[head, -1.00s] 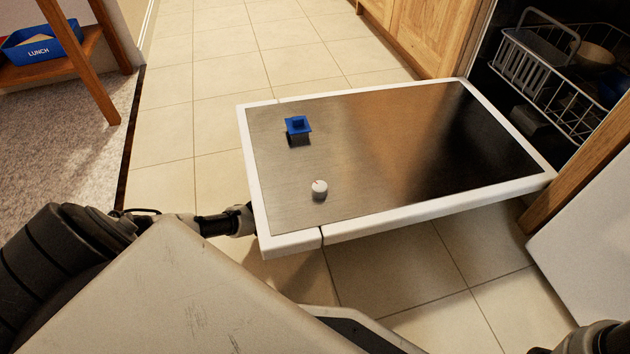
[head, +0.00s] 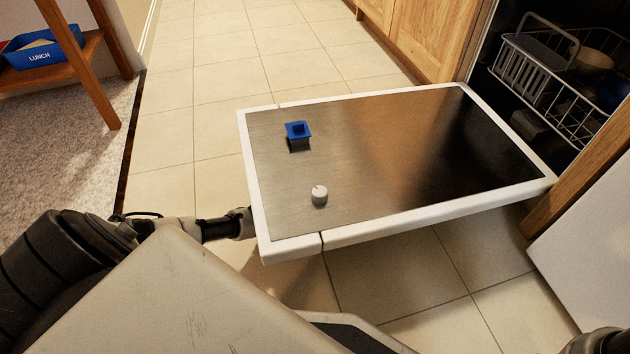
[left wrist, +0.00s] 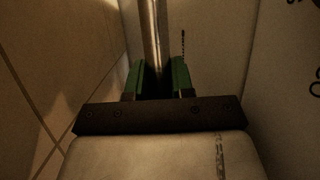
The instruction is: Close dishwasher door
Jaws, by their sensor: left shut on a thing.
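The dishwasher door (head: 400,222) is lowered open, its steel and dark inner panel facing up in a white frame. It reaches out from the dark dishwasher opening (head: 490,75) at the right. My left gripper (head: 245,222) is at the door's outer left edge, with its fingertips hidden behind and below that edge. In the left wrist view, its green-padded fingers (left wrist: 160,80) are shut on a metal bar (left wrist: 152,40), which looks like the door handle. My right gripper is not in view; only a dark part of my arm shows at the bottom right corner.
A blue square piece (head: 298,132) and a small white knob (head: 319,195) sit on the door panel. A white wire rack (head: 550,85) with dishes is inside the dishwasher. Tiled floor (head: 230,80) is clear beyond the door. A blue lunch box (head: 40,52) sits on a wooden stand.

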